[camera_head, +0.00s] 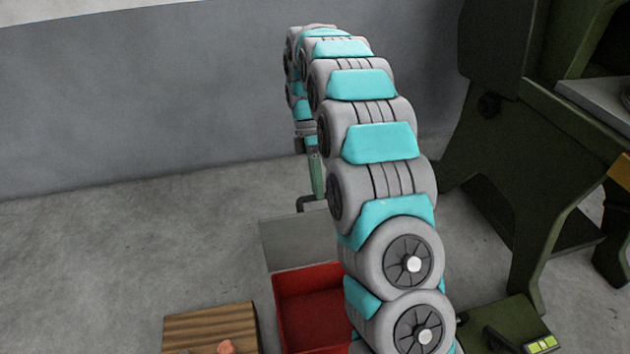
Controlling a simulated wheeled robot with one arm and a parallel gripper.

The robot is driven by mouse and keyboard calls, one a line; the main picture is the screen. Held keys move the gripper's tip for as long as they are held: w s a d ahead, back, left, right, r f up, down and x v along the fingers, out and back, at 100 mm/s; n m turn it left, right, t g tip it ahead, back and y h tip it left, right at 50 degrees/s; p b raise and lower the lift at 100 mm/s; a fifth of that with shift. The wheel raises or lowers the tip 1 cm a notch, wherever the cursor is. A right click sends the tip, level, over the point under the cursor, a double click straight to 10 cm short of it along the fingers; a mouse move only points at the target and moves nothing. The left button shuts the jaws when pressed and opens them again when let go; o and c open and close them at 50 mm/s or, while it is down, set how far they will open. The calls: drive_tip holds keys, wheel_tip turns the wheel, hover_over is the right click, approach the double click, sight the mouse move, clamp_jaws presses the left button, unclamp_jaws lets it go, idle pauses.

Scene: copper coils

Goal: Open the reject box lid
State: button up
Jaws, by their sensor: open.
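The reject box (308,295) is a red open-topped box on the floor at the lower middle, and its empty-looking red inside shows. A flat grey panel, which looks like its lid (290,243), stands up or leans back behind the box. A dark bent handle (306,203) shows at the panel's top edge. My gripper (317,185) points down at the far end of my arm, right by the handle. It is open; one greenish finger shows clearly. I cannot tell if it touches the handle. My arm hides the right side of the box and panel.
A wooden crate or slatted box (210,325) with a copper-coloured piece (227,347) stands left of the reject box. A dark green machine (510,150) stands at the right, and a green case (510,325) lies lower right. A grey wall (140,100) is behind. Left floor is clear.

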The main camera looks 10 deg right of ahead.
drive_tip(key=s+r, duration=0.1)
drive_tip(key=s, duration=1.2)
drive_tip(key=shift+s+b, duration=0.15)
drive_tip(key=shift+b, duration=0.3)
